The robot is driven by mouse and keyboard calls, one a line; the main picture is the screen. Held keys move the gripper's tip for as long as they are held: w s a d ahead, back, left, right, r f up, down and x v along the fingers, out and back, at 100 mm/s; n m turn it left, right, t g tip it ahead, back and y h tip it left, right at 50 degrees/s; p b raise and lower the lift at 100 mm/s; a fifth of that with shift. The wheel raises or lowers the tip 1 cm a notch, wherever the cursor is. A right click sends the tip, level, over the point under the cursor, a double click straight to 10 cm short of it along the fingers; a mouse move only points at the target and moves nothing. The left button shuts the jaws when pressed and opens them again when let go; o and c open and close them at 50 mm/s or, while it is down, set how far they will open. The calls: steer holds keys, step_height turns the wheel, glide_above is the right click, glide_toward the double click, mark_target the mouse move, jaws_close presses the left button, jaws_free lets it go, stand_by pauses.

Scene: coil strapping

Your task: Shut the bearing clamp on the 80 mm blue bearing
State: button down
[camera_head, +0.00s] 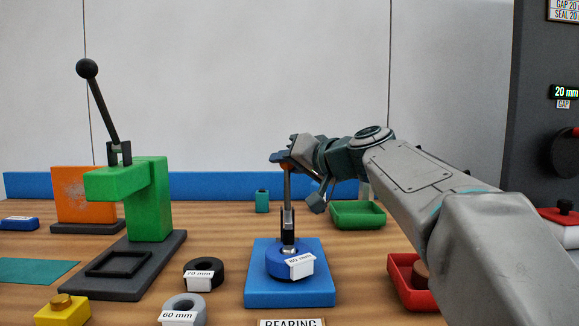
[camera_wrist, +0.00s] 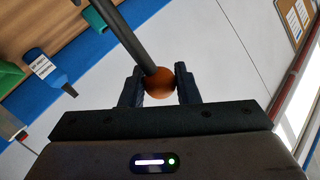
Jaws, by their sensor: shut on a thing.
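The bearing clamp's base (camera_head: 262,295) is a blue block at the middle front of the table. The blue bearing (camera_head: 278,266), tagged 80 mm, lies on it. The clamp's grey lever (camera_head: 287,190) stands nearly upright above the bearing and ends in an orange ball knob, mostly hidden in the head view. My gripper (camera_head: 284,160) is shut on this knob. The wrist view shows the orange knob (camera_wrist: 159,83) between my two dark fingers, with the lever rod running up and left from it.
A black 70 mm ring (camera_head: 203,274) and a grey 60 mm ring (camera_head: 184,305) lie left of the clamp. A green press (camera_head: 150,200) with a raised black lever stands farther left. A green tray (camera_head: 358,215) and a red tray (camera_head: 405,275) are on the right.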

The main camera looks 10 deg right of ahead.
steer(key=c, duration=1.1)
jaws_free()
steer(key=shift+c, duration=0.2)
steer(key=shift+s+d, duration=0.1)
steer(key=shift+s, duration=0.05)
steer(key=p+v, duration=0.1)
steer(key=v, duration=1.2)
steer(key=shift+s+p, duration=0.25)
steer(key=shift+p, duration=0.15)
steer(key=shift+d+r+p, duration=0.1)
steer(key=shift+r+p, duration=0.1)
steer(key=shift+p, duration=0.1)
steer(key=s+f+g+h+p, duration=0.2)
steer(key=s+p, duration=0.6)
steer(key=p, duration=0.9)
steer(key=s+f+g+h+p, duration=0.3)
steer(key=s+g+h+p, duration=0.4)
steer(key=p, duration=0.9)
steer(key=s+g, duration=0.1)
steer(key=s, duration=0.1)
steer(key=shift+s+d+p, duration=0.35)
steer(key=shift+p, duration=0.05)
